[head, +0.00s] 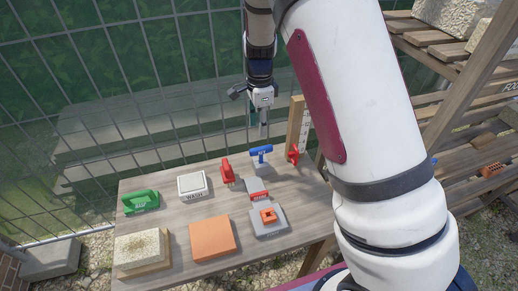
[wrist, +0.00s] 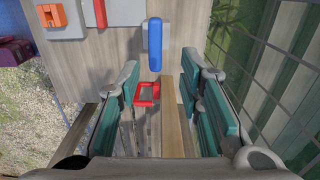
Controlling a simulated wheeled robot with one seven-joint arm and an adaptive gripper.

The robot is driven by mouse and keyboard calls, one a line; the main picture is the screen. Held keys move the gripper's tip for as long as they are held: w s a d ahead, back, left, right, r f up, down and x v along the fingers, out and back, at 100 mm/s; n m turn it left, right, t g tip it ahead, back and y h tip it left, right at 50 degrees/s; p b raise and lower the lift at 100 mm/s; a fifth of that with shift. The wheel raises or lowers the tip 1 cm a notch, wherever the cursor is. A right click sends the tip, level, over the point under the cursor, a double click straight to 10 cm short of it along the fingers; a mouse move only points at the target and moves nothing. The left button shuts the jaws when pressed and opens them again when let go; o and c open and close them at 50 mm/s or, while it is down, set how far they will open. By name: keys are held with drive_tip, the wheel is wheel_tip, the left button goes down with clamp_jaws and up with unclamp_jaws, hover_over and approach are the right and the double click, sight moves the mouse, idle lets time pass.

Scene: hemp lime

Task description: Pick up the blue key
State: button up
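The blue key (head: 261,151) has a T-shaped handle and stands on a small grey plate near the back of the wooden table. In the wrist view it is a blue bar (wrist: 154,42) at top centre, seen from above. My gripper (head: 259,128) hangs pointing down above the table, over or slightly behind the blue key. In the wrist view my gripper (wrist: 158,80) is open, its teal-padded fingers wide apart with nothing held between them. The blue key lies beyond the fingertips, near the middle line of the gap, apart from both fingers.
A red key-like piece (head: 293,154) stands beside an upright wooden board (head: 295,125) right of the blue key. A red handle (head: 227,172) is to its left; a grey panel with an orange piece (head: 268,216) is in front. A wire fence (head: 130,70) rises behind the table.

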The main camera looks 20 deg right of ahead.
sight(261, 156)
wheel_tip(261, 156, down, 8)
drive_tip(key=shift+f+p, duration=0.25)
drive_tip(key=shift+p, duration=0.2)
drive_tip(key=f, duration=0.1)
drive_tip(key=f+p, duration=0.1)
drive_tip(key=f, duration=0.2)
drive_tip(key=shift+s+d+f, duration=0.15)
drive_tip(key=shift+s, duration=0.25)
drive_tip(key=shift+f, duration=0.6)
drive_tip(key=shift+w, duration=0.1)
drive_tip(key=shift+c, duration=0.5)
clamp_jaws()
